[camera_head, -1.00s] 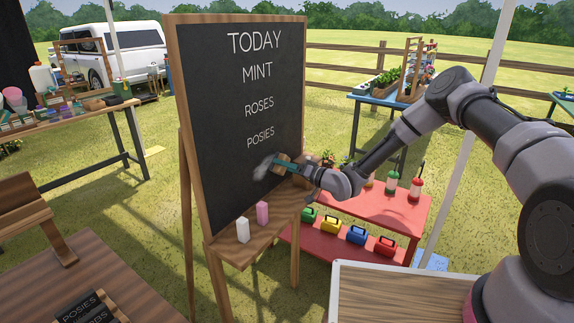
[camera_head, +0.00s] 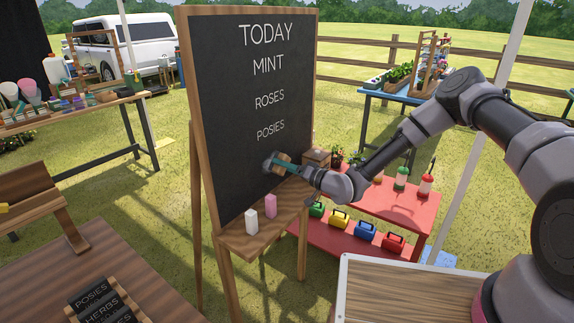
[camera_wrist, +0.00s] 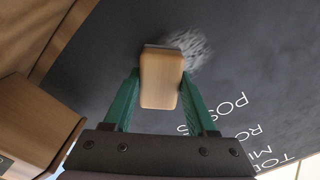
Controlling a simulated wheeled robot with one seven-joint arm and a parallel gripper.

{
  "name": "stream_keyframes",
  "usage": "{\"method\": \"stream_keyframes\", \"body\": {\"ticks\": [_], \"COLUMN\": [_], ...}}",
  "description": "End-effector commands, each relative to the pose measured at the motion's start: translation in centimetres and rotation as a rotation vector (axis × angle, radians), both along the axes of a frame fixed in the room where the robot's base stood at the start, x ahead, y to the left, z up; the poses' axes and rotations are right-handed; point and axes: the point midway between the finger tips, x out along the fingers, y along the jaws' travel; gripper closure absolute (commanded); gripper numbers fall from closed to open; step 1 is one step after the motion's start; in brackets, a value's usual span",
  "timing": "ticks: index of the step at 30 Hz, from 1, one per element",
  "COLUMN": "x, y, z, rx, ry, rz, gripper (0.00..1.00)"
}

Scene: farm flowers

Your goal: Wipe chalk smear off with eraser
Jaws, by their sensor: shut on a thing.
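The chalkboard (camera_head: 235,110) stands on a wooden easel and reads TODAY, MINT, ROSES, POSIES. The pale chalk smear (camera_wrist: 192,46) shows on the board in the wrist view, just beyond the eraser and partly hidden by it. In the head view only a faint trace of it shows near the eraser. The wooden eraser (camera_wrist: 160,80) is between the green fingers of my gripper (camera_wrist: 160,95), its dark pad toward the board. My gripper (camera_head: 283,165) is shut on the eraser at the lower part of the board, below POSIES. The eraser appears at or very near the board's surface.
A wooden box (camera_head: 316,158) stands just right of the board. A red shelf (camera_head: 400,205) with toolboxes and bottles is behind my arm.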

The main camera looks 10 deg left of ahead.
Motion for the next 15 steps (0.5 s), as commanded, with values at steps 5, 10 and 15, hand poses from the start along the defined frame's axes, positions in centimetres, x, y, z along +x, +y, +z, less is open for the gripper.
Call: {"method": "stream_keyframes", "body": {"ticks": [5,10,15], "x": [-2.0,-2.9,-3.2], "y": [1.0,1.3,1.4], "z": [0.2,0.3,0.3], "rx": [0.006,0.006,0.005], "ry": [0.001,-0.001,-0.001], "rz": [0.009,0.008,0.008], "gripper": [0.87,0.87,0.87]}}
